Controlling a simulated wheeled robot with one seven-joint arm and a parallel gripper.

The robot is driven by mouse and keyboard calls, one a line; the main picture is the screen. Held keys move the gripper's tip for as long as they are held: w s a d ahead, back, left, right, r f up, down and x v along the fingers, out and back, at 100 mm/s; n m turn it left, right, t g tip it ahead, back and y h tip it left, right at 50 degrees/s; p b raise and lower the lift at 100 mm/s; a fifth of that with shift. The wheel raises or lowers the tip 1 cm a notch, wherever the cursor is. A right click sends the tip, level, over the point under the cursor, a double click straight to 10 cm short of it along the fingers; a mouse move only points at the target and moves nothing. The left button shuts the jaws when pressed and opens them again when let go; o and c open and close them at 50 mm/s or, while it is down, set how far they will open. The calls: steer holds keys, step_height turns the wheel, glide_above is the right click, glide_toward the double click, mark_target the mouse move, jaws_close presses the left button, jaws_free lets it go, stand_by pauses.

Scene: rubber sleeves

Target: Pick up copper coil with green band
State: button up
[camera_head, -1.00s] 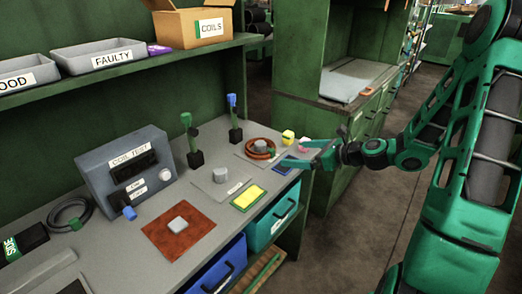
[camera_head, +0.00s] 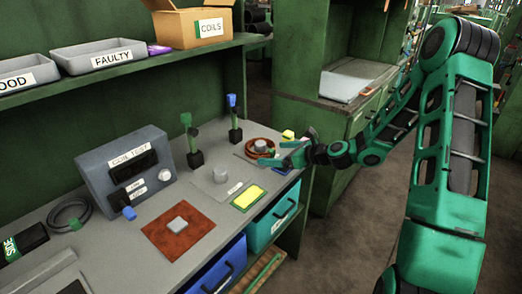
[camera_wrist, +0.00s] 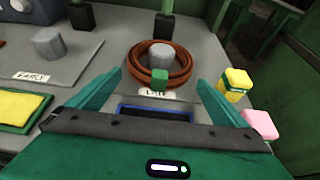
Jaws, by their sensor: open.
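The copper coil with the green band (camera_wrist: 178,77) lies flat around a short grey post on a plate labelled "LATE" in the wrist view. Its green band (camera_wrist: 160,80) is on the side nearest my gripper. In the head view the coil (camera_head: 250,146) is at the right end of the bench, partly hidden by my fingers. My gripper (camera_wrist: 160,92) is open and empty, its fingers pointing toward the coil, one on each side of the band in the picture. The gripper also shows in the head view (camera_head: 284,155). I cannot tell its height above the bench.
A yellow block (camera_wrist: 234,84) and a pink block (camera_wrist: 260,124) stand to the right of my right finger. A plate labelled "EARLY" (camera_wrist: 62,72) with an empty grey post is to the left. Upright stands with black bases (camera_wrist: 164,27) are behind the coil.

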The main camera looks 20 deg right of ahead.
steer(key=shift+w+a, duration=0.1)
steer(key=shift+c, duration=0.6)
steer(key=c, duration=1.5)
steer(key=shift+c, duration=0.2)
